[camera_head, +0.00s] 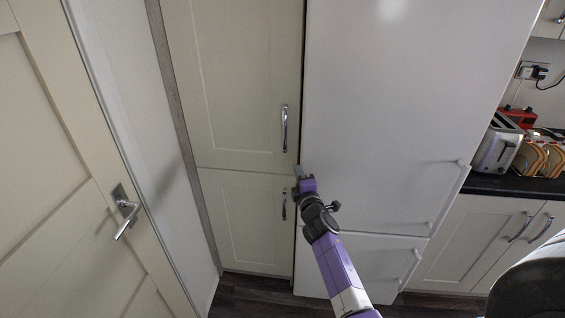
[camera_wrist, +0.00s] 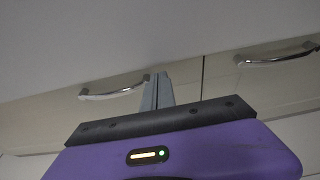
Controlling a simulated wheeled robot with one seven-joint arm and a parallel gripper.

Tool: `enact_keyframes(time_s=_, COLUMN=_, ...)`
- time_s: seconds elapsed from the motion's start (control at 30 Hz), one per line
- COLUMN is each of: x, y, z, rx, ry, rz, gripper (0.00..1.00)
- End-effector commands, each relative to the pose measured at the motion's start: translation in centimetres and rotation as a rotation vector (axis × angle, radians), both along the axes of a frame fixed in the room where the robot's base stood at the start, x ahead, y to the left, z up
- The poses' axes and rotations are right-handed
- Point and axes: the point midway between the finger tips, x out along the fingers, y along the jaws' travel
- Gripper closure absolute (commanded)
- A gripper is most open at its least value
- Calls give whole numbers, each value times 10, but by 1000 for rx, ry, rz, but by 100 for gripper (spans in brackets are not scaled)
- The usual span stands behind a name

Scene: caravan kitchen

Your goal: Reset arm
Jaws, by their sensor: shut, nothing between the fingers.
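My gripper (camera_head: 298,172) is at the end of my purple and black arm, in the middle of the head view. It is in front of the gap between the cream cupboard and the white fridge, near the level where the upper and lower cupboard doors meet. In the wrist view my gripper (camera_wrist: 158,76) shows its grey fingers together, with nothing between them. Whether the fingertips touch any surface cannot be told.
The tall cupboard has an upper handle (camera_head: 284,128) and a lower handle (camera_head: 284,205). The white fridge (camera_head: 400,110) stands to the right. A door (camera_head: 60,190) with a lever handle is at the left. A toaster (camera_head: 497,148) stands on the dark counter at the right.

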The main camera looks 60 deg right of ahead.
Motion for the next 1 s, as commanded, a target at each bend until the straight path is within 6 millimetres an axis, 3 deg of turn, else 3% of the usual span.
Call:
enact_keyframes(time_s=0.47, x=-1, y=1, z=2, rx=42, ry=-65, rz=8, gripper=100)
enact_keyframes(time_s=0.6, x=0, y=8, z=37, rx=99, ry=-240, rz=36, gripper=100)
enact_keyframes(time_s=0.77, x=-8, y=57, z=43, rx=224, ry=-423, rz=114, gripper=100)
enact_keyframes(time_s=1.0, x=-26, y=159, z=34, rx=453, ry=-609, rz=257, gripper=100)
